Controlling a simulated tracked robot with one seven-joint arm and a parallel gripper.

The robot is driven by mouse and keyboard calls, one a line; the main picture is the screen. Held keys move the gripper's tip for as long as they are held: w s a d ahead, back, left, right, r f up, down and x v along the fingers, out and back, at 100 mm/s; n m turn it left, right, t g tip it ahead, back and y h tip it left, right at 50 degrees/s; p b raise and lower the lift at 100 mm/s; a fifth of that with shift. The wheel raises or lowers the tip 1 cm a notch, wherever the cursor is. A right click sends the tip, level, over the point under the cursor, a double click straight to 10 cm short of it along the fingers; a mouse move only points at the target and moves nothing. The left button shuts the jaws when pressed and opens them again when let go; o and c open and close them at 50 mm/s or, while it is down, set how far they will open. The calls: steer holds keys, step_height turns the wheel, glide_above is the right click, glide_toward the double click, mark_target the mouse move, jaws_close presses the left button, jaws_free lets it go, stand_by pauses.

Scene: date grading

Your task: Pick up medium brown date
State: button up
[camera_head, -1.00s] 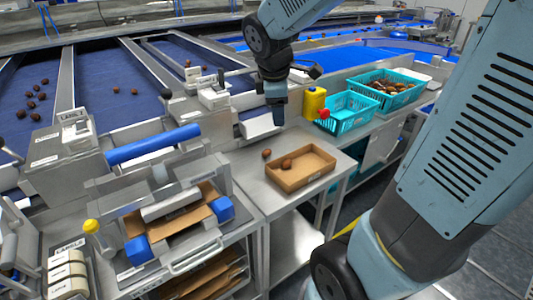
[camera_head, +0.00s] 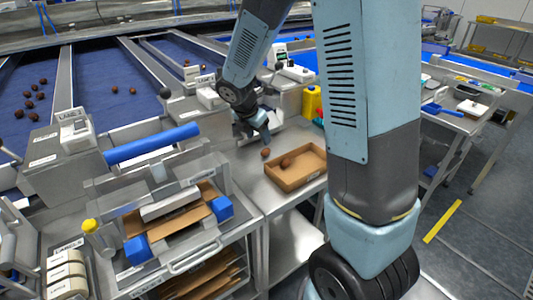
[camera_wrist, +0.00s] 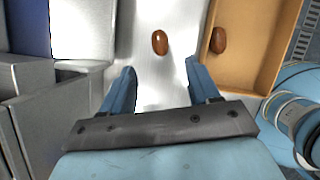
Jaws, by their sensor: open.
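A brown date (camera_head: 265,153) lies on the steel table, just left of a shallow cardboard tray (camera_head: 297,178). In the wrist view this date (camera_wrist: 160,42) is ahead of the fingertips, between their lines and apart from them. A second brown date (camera_head: 285,162) lies inside the tray near its left wall; it also shows in the wrist view (camera_wrist: 218,40). My gripper (camera_head: 264,136) is above the table, just behind the loose date. In the wrist view my gripper (camera_wrist: 160,76) has its two blue fingers spread with nothing between them.
A yellow container (camera_head: 311,101) stands behind the tray. Left of the table is a machine with a blue roller (camera_head: 153,144). Several dates lie on the blue belts at the left. Bare steel table surrounds the loose date.

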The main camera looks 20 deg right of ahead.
mark_target(263, 151)
steer(key=shift+a+x, duration=0.2)
steer(key=shift+x, duration=4)
steer(key=shift+s+f, duration=0.1)
steer(key=shift+s, duration=0.05)
steer(key=shift+c, duration=0.2)
steer(key=c, duration=0.7)
